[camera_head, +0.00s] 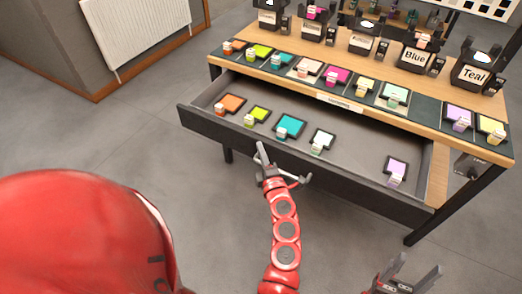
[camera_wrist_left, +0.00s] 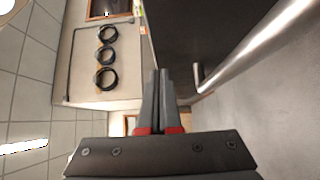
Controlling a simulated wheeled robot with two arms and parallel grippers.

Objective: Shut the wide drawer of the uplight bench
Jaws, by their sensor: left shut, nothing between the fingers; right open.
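The wide drawer (camera_head: 345,195) of the wooden-topped bench (camera_head: 300,80) stands pulled out, with its dark front toward me. Several coloured square swatches with small blocks lie inside it. My left gripper (camera_head: 261,150) is at the drawer's front, near its middle, with its fingers shut and empty; I cannot tell whether it touches. In the left wrist view its fingertips (camera_wrist_left: 161,75) are together beside a dark panel (camera_wrist_left: 195,35), with a silver bar handle (camera_wrist_left: 250,58) to the right. My right gripper (camera_head: 408,274) is open and empty at the bottom right, apart from the drawer.
The bench top holds a row of coloured swatches and several dark labelled holders, including Blue (camera_head: 414,58) and Teal (camera_head: 474,76). A black bench leg (camera_head: 440,216) stands at the right. A white radiator (camera_head: 135,30) is on the wall at upper left. The grey floor on the left is clear.

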